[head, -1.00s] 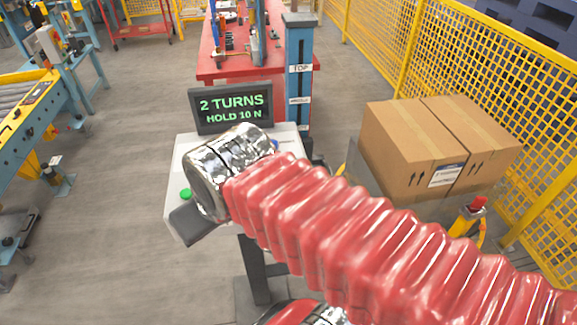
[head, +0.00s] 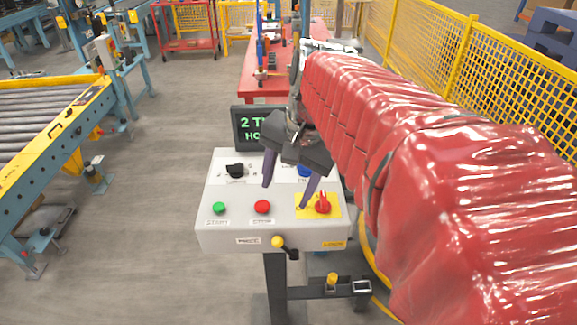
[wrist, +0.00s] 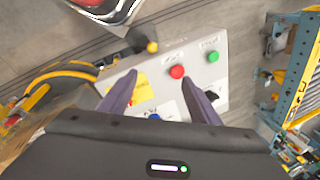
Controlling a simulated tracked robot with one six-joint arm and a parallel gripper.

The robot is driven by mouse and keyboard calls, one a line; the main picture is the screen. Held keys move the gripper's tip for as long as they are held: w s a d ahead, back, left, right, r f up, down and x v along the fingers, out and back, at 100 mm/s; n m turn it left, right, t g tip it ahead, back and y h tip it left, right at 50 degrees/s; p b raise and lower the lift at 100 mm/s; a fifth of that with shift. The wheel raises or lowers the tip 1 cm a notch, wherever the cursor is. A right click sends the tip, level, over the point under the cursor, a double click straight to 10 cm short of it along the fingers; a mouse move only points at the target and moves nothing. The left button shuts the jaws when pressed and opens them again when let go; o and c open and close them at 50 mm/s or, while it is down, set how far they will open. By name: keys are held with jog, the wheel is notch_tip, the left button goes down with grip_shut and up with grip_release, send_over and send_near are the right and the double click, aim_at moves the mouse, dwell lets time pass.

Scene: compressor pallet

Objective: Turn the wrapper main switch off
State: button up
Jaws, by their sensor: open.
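A grey control box (head: 225,183) stands on a post. At its right front, a red rotary switch (head: 322,204) sits on a yellow plate (head: 303,212); I take it for the main switch. My gripper (head: 286,194) is open and empty above the box, fingers pointing down, with one fingertip just left of the red switch. I cannot tell whether they touch.
The box also carries a black knob (head: 235,170), a green button (head: 219,207), a red button (head: 262,206) and a partly hidden blue button (head: 304,171). A yellow-knobbed lever (head: 279,243) is on its front. A display (head: 245,128) stands behind. Yellow fencing (head: 450,60) runs at right.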

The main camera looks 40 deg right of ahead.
aim_at(325, 196)
jog(key=s+d+r+m+y, duration=0.1)
jog(key=d+m, duration=0.5)
jog(key=d, duration=0.2)
jog(key=s+d+r+m+y, duration=0.1)
jog(key=d+r+m+y, duration=0.1)
jog(key=d+m, duration=0.4)
jog(key=shift+s+d, duration=0.3)
jog(key=shift+d, duration=0.85)
jog(key=x, duration=1.4)
jog(key=shift+s, duration=0.1)
jog(key=shift+c, duration=0.5)
